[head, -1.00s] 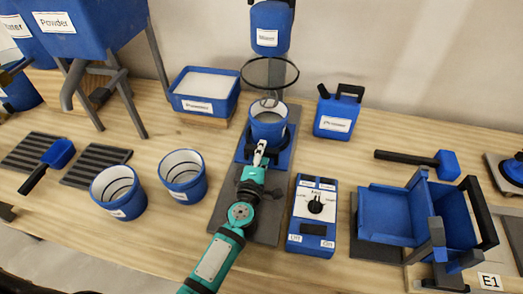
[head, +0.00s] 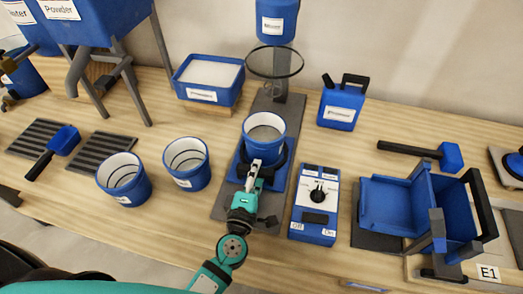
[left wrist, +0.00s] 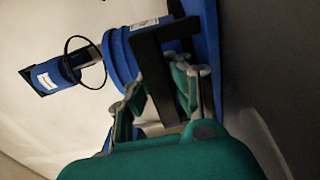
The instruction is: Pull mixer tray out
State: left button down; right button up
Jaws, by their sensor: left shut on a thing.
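The mixer tray (head: 234,172) is a blue platform on a grey base plate, with a blue bucket (head: 264,135) standing in it. The bucket holds something grey. My left gripper (head: 253,180) is at the front of the tray, shut on its dark handle; the handle (left wrist: 153,72) shows between the fingers (left wrist: 162,88) in the left wrist view. The fingers hide much of the handle in the head view. The blue mixer head (head: 277,18) and its dark ring (head: 275,62) are behind the bucket. My right gripper is not in view.
A blue control box (head: 314,205) stands close to the right of the tray. Two blue buckets (head: 187,163) (head: 123,178) stand to the left. A blue jug (head: 342,103) is behind right. The grey base plate (head: 226,208) is bare beside my gripper, near the table's front.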

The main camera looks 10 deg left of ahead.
pick_arm(q)
jog(key=s, duration=1)
jog(key=shift+s, duration=0.25)
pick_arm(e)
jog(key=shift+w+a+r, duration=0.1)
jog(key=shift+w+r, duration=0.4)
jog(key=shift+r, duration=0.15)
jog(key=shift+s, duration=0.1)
pick_arm(q)
jog(key=c, duration=1.4)
grip_release()
jog(key=shift+c, duration=0.2)
jog(key=shift+s, duration=0.2)
jog(key=s, duration=1.1)
jog(key=shift+s, duration=0.3)
